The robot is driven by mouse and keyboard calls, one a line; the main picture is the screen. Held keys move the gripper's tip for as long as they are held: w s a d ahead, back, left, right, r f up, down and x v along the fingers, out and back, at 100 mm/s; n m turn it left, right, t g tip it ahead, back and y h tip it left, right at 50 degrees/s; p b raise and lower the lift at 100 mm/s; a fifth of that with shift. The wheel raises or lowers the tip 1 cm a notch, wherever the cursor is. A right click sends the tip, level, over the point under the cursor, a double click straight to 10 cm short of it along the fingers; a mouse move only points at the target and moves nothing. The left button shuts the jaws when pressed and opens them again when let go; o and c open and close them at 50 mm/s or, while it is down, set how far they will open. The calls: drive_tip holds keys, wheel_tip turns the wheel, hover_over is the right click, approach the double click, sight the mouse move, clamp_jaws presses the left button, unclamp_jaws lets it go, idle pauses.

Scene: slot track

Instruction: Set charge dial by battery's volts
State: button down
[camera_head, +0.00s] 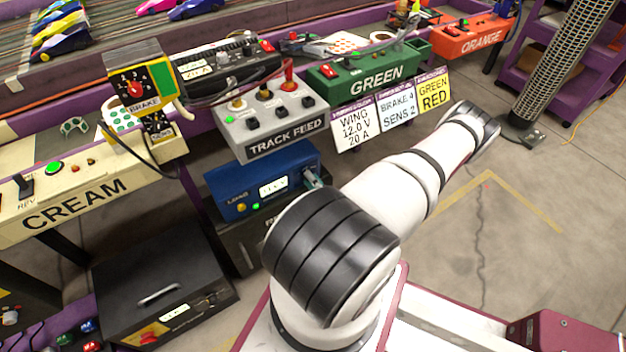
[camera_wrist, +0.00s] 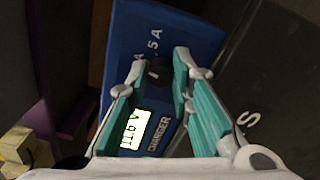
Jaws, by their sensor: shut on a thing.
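The blue charger (camera_head: 262,188) stands below the track feed box. In the wrist view the charger (camera_wrist: 186,25) fills the middle, with "CHARGER" lettering and a lit display (camera_wrist: 134,130) that seems to read about 11.0 V, turned sideways. Its small black dial (camera_wrist: 157,72) sits among white marks; "5 A" is legible, the pointer's setting is not. My gripper (camera_wrist: 157,70) has its teal fingers shut on the dial. I cannot make out a battery.
A white sign (camera_head: 354,129) reads "WING 12.0 V 20 A". The grey track feed box (camera_head: 262,122) is above the charger. The cream console (camera_head: 100,185) is left, the black drawer box (camera_head: 165,285) lower left. The green box (camera_head: 365,75) is above right. Open floor lies right.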

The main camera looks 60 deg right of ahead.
drive_tip(key=m, duration=0.9)
drive_tip(key=shift+f, duration=0.15)
drive_tip(key=shift+m, duration=0.3)
idle(0.3)
drive_tip(key=c, duration=1.4)
unclamp_jaws()
drive_tip(key=shift+c, duration=0.2)
drive_tip(key=v, duration=1.2)
drive_tip(key=shift+s, duration=0.1)
